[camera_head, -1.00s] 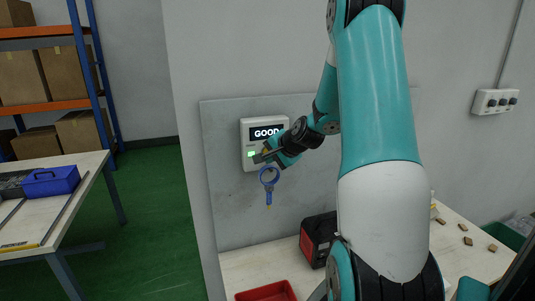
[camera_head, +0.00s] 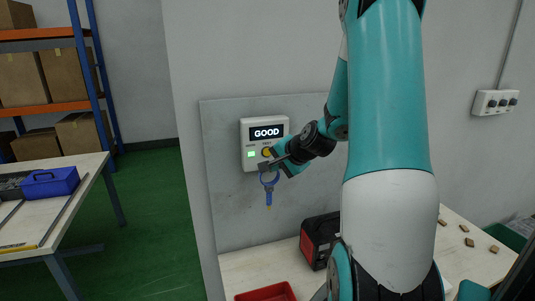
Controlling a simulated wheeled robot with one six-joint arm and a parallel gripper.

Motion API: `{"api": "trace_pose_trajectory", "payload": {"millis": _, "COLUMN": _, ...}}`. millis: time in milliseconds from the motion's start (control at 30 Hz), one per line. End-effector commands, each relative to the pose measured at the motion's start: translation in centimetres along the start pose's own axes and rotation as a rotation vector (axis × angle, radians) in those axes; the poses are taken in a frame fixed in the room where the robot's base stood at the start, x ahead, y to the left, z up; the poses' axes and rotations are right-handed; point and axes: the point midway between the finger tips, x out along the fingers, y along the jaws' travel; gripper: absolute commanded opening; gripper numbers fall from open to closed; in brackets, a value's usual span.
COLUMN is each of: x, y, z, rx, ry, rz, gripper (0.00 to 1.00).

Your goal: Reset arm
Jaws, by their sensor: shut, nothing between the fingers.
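My gripper (camera_head: 265,165) is shut and empty, in front of the lower right part of a white wall-mounted meter box (camera_head: 247,140). The box's dark display reads "GOOD" (camera_head: 267,132), and a green light (camera_head: 251,154) glows at its lower left. A yellow button (camera_head: 267,152) shows just above my gripper. A blue ring-shaped tool (camera_head: 269,192) hangs upright just below my gripper. I cannot tell whether the gripper touches it. My arm reaches in from the right and hides part of the wall.
Below the panel, a bench holds a red-and-black device (camera_head: 316,240), a red tray (camera_head: 266,292) and several small brown blocks (camera_head: 469,242) at right. A grey switch box (camera_head: 496,102) is on the right wall. A table with a blue toolbox (camera_head: 50,181) stands left; green floor (camera_head: 150,215) is clear.

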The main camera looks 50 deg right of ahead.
Motion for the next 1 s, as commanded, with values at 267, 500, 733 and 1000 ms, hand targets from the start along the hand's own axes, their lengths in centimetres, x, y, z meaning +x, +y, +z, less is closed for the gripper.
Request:
{"api": "trace_pose_trajectory", "payload": {"millis": 267, "x": 0.0, "y": 0.0, "z": 0.0, "rx": 0.000, "ry": 0.000, "rz": 0.000, "gripper": 0.00}}
{"api": "trace_pose_trajectory", "payload": {"millis": 500, "x": 0.1, "y": -0.3, "z": 0.6, "rx": -0.018, "ry": -0.014, "rz": 0.000, "gripper": 0.00}}
{"api": "trace_pose_trajectory", "payload": {"millis": 733, "x": -0.3, "y": -3.5, "z": 11.8, "rx": -0.357, "ry": -0.260, "rz": 0.016, "gripper": 0.00}}
{"api": "trace_pose_trajectory", "payload": {"millis": 1000, "x": -8.4, "y": -1.6, "z": 31.3, "rx": -1.097, "ry": -0.734, "rz": 0.001, "gripper": 0.00}}
